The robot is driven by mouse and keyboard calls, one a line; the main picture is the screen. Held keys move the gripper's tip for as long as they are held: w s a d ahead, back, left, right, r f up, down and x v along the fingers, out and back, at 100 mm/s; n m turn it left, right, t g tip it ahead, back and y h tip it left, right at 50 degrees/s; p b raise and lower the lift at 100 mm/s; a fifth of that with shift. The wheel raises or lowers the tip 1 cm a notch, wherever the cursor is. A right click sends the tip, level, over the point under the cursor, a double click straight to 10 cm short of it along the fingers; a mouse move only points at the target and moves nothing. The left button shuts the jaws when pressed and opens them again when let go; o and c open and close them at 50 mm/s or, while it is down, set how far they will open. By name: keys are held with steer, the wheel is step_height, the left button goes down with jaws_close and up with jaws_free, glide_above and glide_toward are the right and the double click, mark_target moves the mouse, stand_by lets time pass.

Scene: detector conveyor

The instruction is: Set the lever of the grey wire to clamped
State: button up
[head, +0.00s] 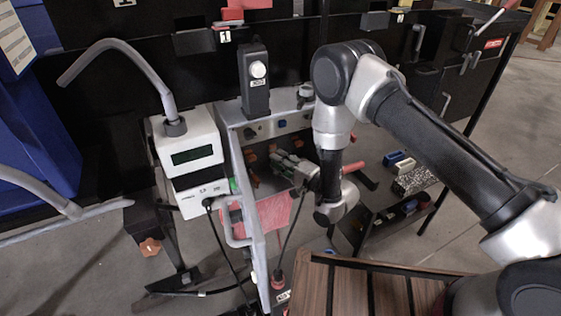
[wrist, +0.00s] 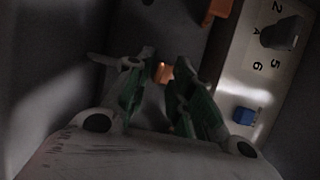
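My gripper (head: 283,162) reaches into the grey panelled housing in the head view. In the wrist view my gripper (wrist: 160,85) has its two green-padded fingers apart with a gap between them. A small orange part (wrist: 163,73), which looks like a lever, shows in that gap beyond the fingertips. I cannot see contact with it. A second orange part (wrist: 217,10) shows at the top. In the head view small orange parts (head: 249,156) sit left of my gripper. I cannot make out the grey wire or tell which lever is its own.
A pale panel (wrist: 250,75) with numbers, a dark knob (wrist: 285,30) and a blue part (wrist: 245,115) is close on the right in the wrist view. The housing's grey frame (head: 245,190) and black cables (head: 290,235) are near the arm. A white meter box (head: 190,150) stands left.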

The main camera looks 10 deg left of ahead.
steer(key=shift+f, duration=0.1)
stand_by(0.3)
steer(key=v, duration=0.8)
stand_by(0.4)
